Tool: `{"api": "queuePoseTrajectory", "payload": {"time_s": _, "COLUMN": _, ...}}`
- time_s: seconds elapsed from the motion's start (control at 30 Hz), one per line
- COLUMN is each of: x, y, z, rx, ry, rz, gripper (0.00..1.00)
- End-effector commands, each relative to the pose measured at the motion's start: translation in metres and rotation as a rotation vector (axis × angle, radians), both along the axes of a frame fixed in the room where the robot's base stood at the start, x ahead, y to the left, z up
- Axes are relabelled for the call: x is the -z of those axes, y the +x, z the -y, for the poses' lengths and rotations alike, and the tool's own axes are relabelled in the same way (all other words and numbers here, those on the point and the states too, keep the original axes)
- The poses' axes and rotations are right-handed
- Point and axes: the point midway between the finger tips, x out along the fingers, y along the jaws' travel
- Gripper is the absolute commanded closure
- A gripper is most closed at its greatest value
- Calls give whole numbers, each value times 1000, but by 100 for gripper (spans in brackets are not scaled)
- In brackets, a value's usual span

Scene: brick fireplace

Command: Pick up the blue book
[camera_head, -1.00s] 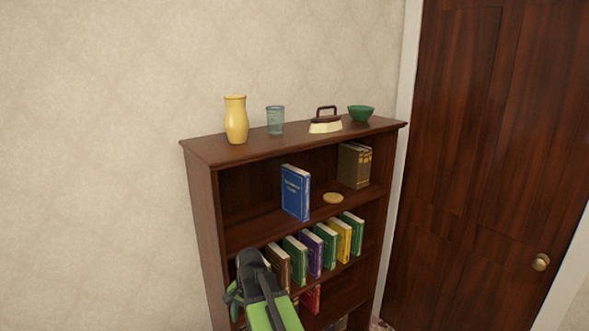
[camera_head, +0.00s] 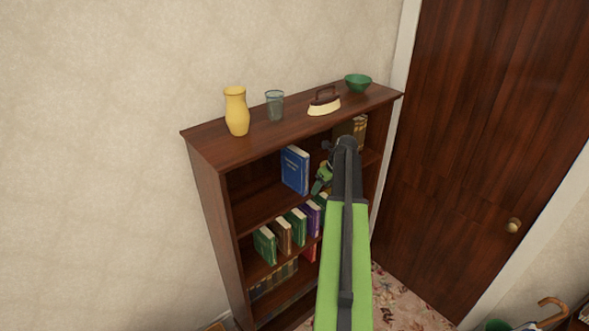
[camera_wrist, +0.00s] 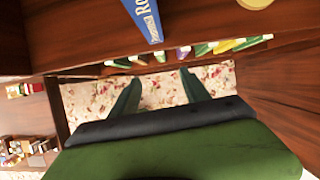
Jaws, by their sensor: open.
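The blue book (camera_head: 295,170) stands upright on the upper shelf of the dark wooden bookcase, its cover facing out. In the wrist view the lower part of the blue book (camera_wrist: 144,18) shows at the top edge. My gripper (camera_head: 322,180) is just right of the book and in front of the shelf in the head view, apart from it. In the wrist view my gripper (camera_wrist: 158,90) has its two fingers spread with nothing between them; the floor shows through the gap.
The bookcase (camera_head: 212,200) holds several books (camera_head: 283,232) on the shelf below. A yellow vase (camera_head: 236,112), a glass (camera_head: 274,105), an iron (camera_head: 324,102) and a green bowl (camera_head: 358,83) stand on its top. A round yellow object (camera_wrist: 254,3) lies on the upper shelf. A door (camera_head: 470,150) is at right.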

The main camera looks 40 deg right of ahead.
Motion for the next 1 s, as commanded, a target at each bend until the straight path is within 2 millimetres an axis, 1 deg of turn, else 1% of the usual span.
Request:
{"api": "queuePoseTrajectory", "payload": {"time_s": 0.03, "x": 0, "y": 15, "z": 3, "rx": -2, "ry": 0, "rz": 0, "gripper": 45}}
{"api": "queuePoseTrajectory", "payload": {"time_s": 0.1, "x": 0, "y": 29, "z": 5, "rx": 1, "ry": 0, "rz": 0, "gripper": 45}}
{"api": "queuePoseTrajectory", "payload": {"time_s": 0.2, "x": 0, "y": 45, "z": 5, "rx": 3, "ry": 0, "rz": 0, "gripper": 45}}
{"api": "queuePoseTrajectory", "payload": {"time_s": 0.3, "x": 0, "y": 52, "z": 6, "rx": 5, "ry": 0, "rz": 0, "gripper": 45}}
{"api": "queuePoseTrajectory", "payload": {"time_s": 0.47, "x": 0, "y": 54, "z": 6, "rx": 7, "ry": 0, "rz": 0, "gripper": 45}}
{"api": "queuePoseTrajectory", "payload": {"time_s": 0.53, "x": 0, "y": 58, "z": 6, "rx": 6, "ry": -1, "rz": 0, "gripper": 45}}
{"api": "queuePoseTrajectory", "payload": {"time_s": 0.6, "x": 0, "y": 68, "z": 6, "rx": 4, "ry": 0, "rz": 0, "gripper": 45}}
{"api": "queuePoseTrajectory", "payload": {"time_s": 0.63, "x": 2, "y": 72, "z": 6, "rx": 4, "ry": 0, "rz": 0, "gripper": 45}}
{"api": "queuePoseTrajectory", "payload": {"time_s": 0.7, "x": 23, "y": 74, "z": 6, "rx": 5, "ry": -1, "rz": 0, "gripper": 45}}
{"api": "queuePoseTrajectory", "payload": {"time_s": 0.8, "x": 42, "y": 81, "z": 6, "rx": 5, "ry": -1, "rz": 0, "gripper": 45}}
{"api": "queuePoseTrajectory", "payload": {"time_s": 0.9, "x": 50, "y": 86, "z": 6, "rx": 7, "ry": 0, "rz": 0, "gripper": 45}}
{"api": "queuePoseTrajectory", "payload": {"time_s": 1.0, "x": 47, "y": 86, "z": 6, "rx": 7, "ry": 0, "rz": 0, "gripper": 45}}
